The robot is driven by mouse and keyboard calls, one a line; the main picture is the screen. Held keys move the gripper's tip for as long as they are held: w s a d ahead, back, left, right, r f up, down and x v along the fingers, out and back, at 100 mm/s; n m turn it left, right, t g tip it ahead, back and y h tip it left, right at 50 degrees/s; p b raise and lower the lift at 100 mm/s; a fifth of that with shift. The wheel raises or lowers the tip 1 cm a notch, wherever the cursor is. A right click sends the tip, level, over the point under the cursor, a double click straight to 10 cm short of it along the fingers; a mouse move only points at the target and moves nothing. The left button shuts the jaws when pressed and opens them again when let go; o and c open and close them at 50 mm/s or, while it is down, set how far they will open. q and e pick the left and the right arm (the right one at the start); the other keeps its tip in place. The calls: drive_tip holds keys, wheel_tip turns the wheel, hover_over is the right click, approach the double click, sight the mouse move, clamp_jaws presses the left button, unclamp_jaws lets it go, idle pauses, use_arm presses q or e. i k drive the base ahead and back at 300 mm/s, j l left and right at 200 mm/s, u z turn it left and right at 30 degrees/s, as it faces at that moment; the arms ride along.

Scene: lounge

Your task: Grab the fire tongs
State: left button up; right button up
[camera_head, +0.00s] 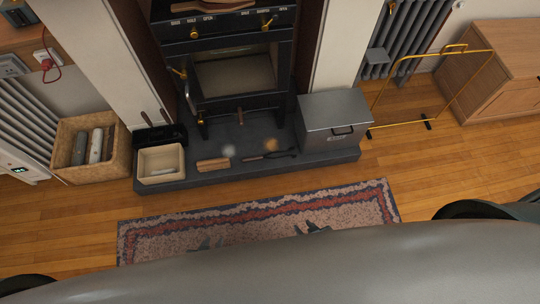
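A dark, long, thin tool that looks like the fire tongs (270,155) lies on the dark hearth slab (228,176), in front of the stove and left of the grey metal box. It is small in view, so its exact shape is hard to make out. My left gripper (208,244) and my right gripper (313,230) show only as small dark tips over the rug, beyond my grey body. Both are well short of the hearth and apart from the tool. My body hides the rest of them, and their finger gap is too small to read.
A grey lidded box (333,112), a cream bin (161,163) and a wood block (213,165) are on the slab. A wicker basket (117,160) stands left, a brass rail (412,57) right. The patterned rug (260,215) is clear.

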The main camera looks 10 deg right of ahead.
sight(269, 156)
drive_tip(key=i+l, duration=0.1)
drive_tip(key=l, duration=0.3)
drive_tip(key=i+l, duration=0.1)
drive_tip(key=l, duration=0.3)
drive_tip(key=i+l, duration=0.15)
drive_tip(key=l, duration=0.25)
drive_tip(key=i+l, duration=0.1)
drive_tip(key=l, duration=0.25)
drive_tip(key=u, duration=0.05)
